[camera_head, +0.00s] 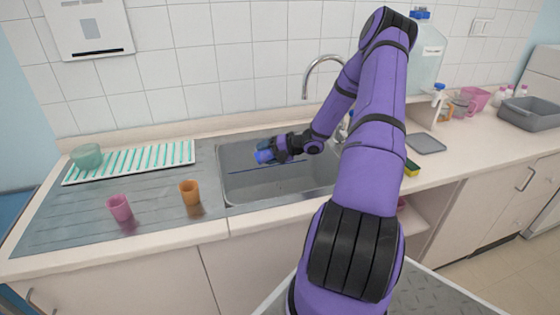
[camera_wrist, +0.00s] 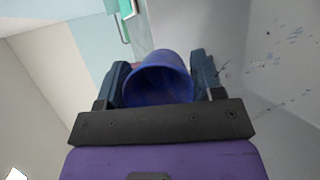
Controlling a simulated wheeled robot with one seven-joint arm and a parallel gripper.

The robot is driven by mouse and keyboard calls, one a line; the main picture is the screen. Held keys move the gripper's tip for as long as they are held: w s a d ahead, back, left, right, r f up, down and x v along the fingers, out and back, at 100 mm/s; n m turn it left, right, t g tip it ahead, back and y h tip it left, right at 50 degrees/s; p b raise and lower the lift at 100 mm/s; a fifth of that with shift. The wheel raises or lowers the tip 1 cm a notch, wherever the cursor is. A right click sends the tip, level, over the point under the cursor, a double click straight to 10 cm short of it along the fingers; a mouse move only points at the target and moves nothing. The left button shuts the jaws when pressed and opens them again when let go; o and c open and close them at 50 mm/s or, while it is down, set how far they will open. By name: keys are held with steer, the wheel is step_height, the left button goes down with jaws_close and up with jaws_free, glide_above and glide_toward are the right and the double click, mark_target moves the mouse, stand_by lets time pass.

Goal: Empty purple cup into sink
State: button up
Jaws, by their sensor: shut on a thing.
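The purple cup (camera_head: 264,156) looks blue-purple and is held over the sink (camera_head: 236,183) in the head view. In the wrist view the cup (camera_wrist: 160,80) sits between the two fingers, its open mouth partly facing the camera. My gripper (camera_head: 275,153) is shut on the cup; it also shows in the wrist view (camera_wrist: 160,84). The cup appears tipped onto its side in the head view. I cannot tell whether anything is left inside it.
A pink cup (camera_head: 120,208) and an orange cup (camera_head: 190,192) stand on the drainboard left of the sink. A green bowl (camera_head: 87,156) sits on a striped rack (camera_head: 140,163). The faucet (camera_head: 308,78) rises behind the sink. A sponge (camera_head: 412,169) lies on the right.

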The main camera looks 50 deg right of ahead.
steer(key=shift+d, duration=0.15)
steer(key=shift+w+d+t, duration=0.15)
steer(key=shift+d+t, duration=0.1)
steer(key=shift+t, duration=0.05)
steer(key=shift+y, duration=0.3)
steer(key=shift+s+d+r+m+t+y+b, duration=0.2)
steer(key=shift+s+d+m+t+y+b, duration=0.1)
steer(key=shift+d+t, duration=0.15)
steer(key=shift+s+a, duration=0.1)
steer(key=shift+s+r+t+y+b, duration=0.1)
steer(key=shift+t+y+b, duration=0.2)
steer(key=shift+t+b, duration=0.05)
